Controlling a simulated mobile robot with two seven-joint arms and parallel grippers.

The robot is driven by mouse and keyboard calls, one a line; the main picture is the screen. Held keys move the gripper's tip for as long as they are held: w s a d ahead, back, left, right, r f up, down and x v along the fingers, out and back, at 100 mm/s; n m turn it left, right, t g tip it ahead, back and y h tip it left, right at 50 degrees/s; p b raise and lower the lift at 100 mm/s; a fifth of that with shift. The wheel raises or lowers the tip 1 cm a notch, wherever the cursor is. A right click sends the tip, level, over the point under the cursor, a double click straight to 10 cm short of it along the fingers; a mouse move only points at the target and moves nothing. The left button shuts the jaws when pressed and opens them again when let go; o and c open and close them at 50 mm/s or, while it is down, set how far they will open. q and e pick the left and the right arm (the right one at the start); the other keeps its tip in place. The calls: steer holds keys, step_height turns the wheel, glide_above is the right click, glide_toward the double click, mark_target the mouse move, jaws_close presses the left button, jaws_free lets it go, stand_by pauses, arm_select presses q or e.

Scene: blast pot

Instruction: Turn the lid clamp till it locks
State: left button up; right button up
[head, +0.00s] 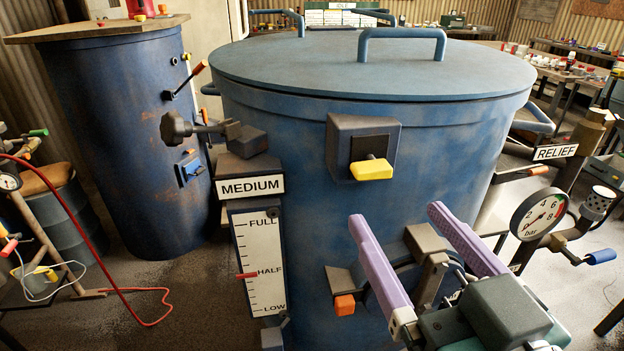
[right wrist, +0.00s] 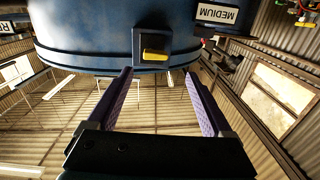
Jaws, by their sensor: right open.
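The big blue pot (head: 290,180) stands in the middle of the head view under a round blue lid (head: 300,65). A dark grey housing (head: 345,133) just below the lid rim carries a yellow handle (head: 373,169), which looks like the lid clamp; the handle lies about level. My right gripper (head: 396,216), with purple fingers, is open and empty, below and a little right of the handle. In the right wrist view, upside down, the yellow handle (right wrist: 155,55) lies ahead of the fingertips (right wrist: 157,73), apart from them. My left gripper is not in view.
A black knob (head: 176,130) and a MEDIUM label (head: 250,187) sit on the pot's left, above a level scale (head: 258,262). An orange-tipped lever (head: 344,304) is below the housing. A pressure gauge (head: 538,214) and RELIEF label (head: 556,152) are at right.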

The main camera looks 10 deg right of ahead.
mark_target(375, 176)
steer(key=shift+h, duration=0.3)
steer(key=w, duration=0.8)
steer(key=shift+w+d+p, duration=0.15)
steer(key=shift+w+p, duration=0.15)
steer(key=shift+p, duration=0.05)
steer(key=shift+w+f, duration=0.1)
steer(key=shift+w, duration=0.45)
steer(key=shift+c, duration=1.4)
jaws_close()
